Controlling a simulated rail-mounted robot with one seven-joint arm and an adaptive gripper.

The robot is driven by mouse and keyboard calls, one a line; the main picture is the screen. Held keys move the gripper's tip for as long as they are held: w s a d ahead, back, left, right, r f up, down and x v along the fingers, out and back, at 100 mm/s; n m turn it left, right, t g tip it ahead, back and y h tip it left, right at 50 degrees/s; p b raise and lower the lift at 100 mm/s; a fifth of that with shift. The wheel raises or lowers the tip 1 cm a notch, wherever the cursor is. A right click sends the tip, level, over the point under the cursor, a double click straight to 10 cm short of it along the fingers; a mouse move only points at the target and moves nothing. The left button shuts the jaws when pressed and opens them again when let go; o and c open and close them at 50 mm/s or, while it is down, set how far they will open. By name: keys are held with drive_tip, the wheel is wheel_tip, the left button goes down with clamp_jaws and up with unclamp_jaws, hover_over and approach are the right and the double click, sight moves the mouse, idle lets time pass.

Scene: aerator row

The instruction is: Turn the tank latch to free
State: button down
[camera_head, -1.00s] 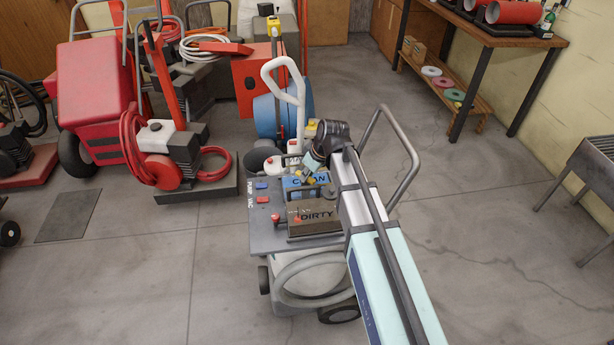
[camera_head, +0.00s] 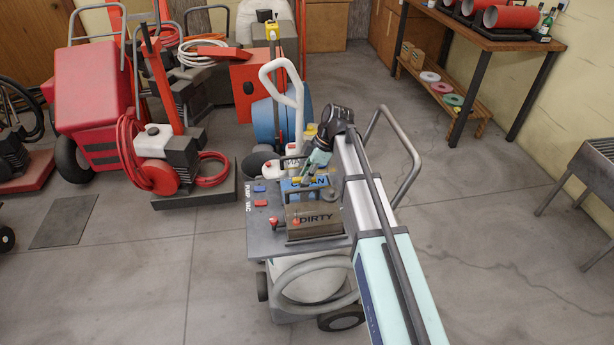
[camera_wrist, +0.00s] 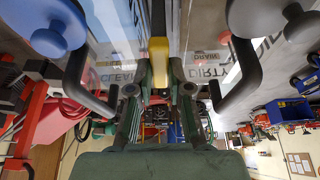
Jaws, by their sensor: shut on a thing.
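The machine's dark deck (camera_head: 264,238) carries a brown tank marked DIRTY (camera_head: 318,222) and, behind it, a blue tank marked CLEAN (camera_head: 288,186). My gripper (camera_head: 301,181) reaches down between the two tanks from the right. In the wrist view, my gripper (camera_wrist: 158,88) is shut on a yellow bar (camera_wrist: 158,52), which looks like the tank latch. The bar stands between the CLEAN side on the left and the DIRTY side on the right, near a DRAIN label. The latch's exact angle is hard to tell in the head view.
Black tank handles flank my fingers in the wrist view, left (camera_wrist: 88,75) and right (camera_wrist: 240,75). Red equipment (camera_head: 165,160) stands left. Floor is clear in front.

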drive_tip(key=shift+n, duration=0.3)
drive_tip(key=c, duration=1.1)
unclamp_jaws()
drive_tip(key=shift+r, duration=0.1)
drive_tip(key=v, duration=1.1)
drive_tip(key=shift+w+d+r, duration=0.1)
drive_tip(key=shift+r, duration=0.25)
